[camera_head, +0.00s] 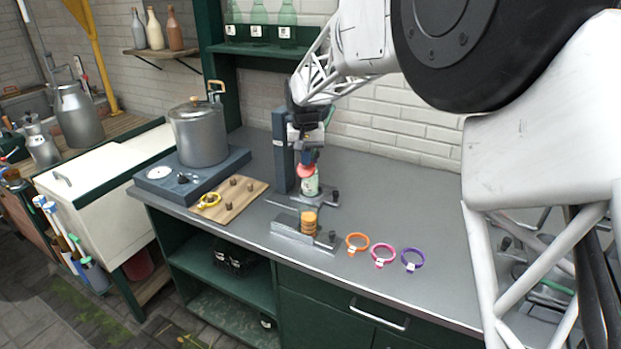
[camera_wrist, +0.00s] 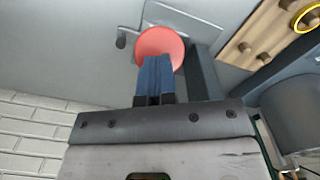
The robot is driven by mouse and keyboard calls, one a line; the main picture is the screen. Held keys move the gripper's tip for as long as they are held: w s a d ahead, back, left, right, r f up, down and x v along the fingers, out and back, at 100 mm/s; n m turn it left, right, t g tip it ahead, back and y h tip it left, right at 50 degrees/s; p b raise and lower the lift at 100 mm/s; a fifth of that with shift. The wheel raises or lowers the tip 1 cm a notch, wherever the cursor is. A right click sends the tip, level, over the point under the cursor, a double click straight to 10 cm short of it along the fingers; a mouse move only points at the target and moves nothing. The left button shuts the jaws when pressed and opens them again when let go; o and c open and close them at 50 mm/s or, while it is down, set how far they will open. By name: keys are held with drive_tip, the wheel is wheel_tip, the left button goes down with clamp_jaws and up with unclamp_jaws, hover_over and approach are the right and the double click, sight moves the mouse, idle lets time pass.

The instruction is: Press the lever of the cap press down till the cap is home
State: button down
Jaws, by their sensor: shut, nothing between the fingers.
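The cap press stands at the back of the counter, with a dark blue-grey column (camera_head: 284,150) and a base plate. A red round knob or pad (camera_head: 305,171) sits in front of the column, directly over a small green bottle with a pale label (camera_head: 310,187). My gripper (camera_head: 307,161) points down onto the red part, its fingers together and empty. In the wrist view the blue fingers (camera_wrist: 155,80) overlap the edge of the red disc (camera_wrist: 160,45). I cannot tell whether they touch it. The cap and the rest of the lever are hidden.
A grey holder (camera_head: 285,239) with a stack of orange-tan discs (camera_head: 309,222) stands in front. Orange (camera_head: 357,242), pink (camera_head: 383,256) and purple (camera_head: 412,259) rings lie to its right. A pegged board (camera_head: 238,203) and a pot (camera_head: 199,135) stand left. The back-right counter is clear.

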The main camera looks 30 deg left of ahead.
drive_tip(key=shift+w+r, duration=0.2)
drive_tip(key=shift+r, duration=1)
drive_tip(key=shift+s+r, duration=0.4)
drive_tip(key=shift+r, duration=0.45)
drive_tip(key=shift+s+r, duration=0.4)
drive_tip(key=shift+r, duration=0.55)
drive_tip(key=shift+s+r, duration=0.45)
drive_tip(key=shift+r, duration=0.45)
drive_tip(key=shift+s+r, duration=0.4)
drive_tip(key=shift+r, duration=0.45)
drive_tip(key=shift+r, duration=0.1)
drive_tip(key=shift+s+r, duration=0.15)
drive_tip(key=shift+r, duration=0.75)
drive_tip(key=shift+s+r, duration=0.15)
drive_tip(key=shift+r, duration=0.7)
